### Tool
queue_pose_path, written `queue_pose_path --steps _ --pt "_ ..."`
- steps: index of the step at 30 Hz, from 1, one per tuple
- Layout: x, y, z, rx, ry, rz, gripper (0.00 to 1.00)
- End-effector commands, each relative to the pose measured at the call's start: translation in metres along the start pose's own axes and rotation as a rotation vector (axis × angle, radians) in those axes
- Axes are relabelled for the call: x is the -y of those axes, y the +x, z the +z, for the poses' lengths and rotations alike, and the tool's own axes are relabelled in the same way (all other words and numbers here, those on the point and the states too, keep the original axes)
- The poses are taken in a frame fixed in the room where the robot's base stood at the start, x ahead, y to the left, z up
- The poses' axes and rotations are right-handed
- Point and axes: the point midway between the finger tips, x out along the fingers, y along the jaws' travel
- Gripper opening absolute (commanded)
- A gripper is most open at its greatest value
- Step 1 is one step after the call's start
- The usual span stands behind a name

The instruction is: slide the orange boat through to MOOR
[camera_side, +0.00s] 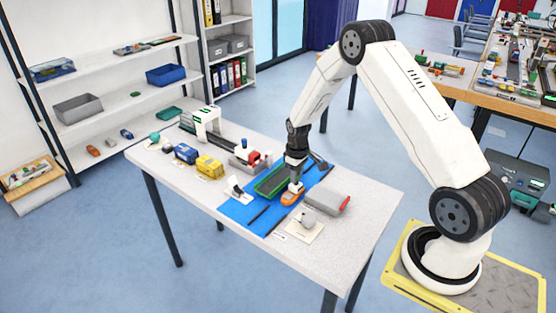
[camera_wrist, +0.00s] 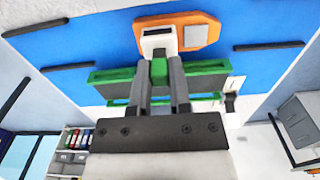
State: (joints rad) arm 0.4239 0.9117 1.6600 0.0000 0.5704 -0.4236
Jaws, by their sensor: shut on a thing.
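The orange boat (camera_side: 291,198) sits on the blue mat (camera_side: 236,212) in the side view. In the wrist view its orange hull (camera_wrist: 200,35) carries a white cabin (camera_wrist: 158,42) with a dark top. A green-edged frame (camera_side: 262,190) lies on the mat just left of the boat. No MOOR label can be read.
Dark bars (camera_side: 258,214) lie on the mat. A grey block with a red end (camera_side: 327,202) and a pale piece on a plate (camera_side: 304,226) stand to the right. A white piece (camera_side: 235,188), yellow block (camera_side: 209,167) and blue block (camera_side: 186,153) stand to the left.

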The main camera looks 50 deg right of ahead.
Motion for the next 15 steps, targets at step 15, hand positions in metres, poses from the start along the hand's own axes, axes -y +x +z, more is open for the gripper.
queue_pose_path --steps 15 --pt "0.018 -0.001 -0.001 -0.004 -0.001 0.001 0.0"
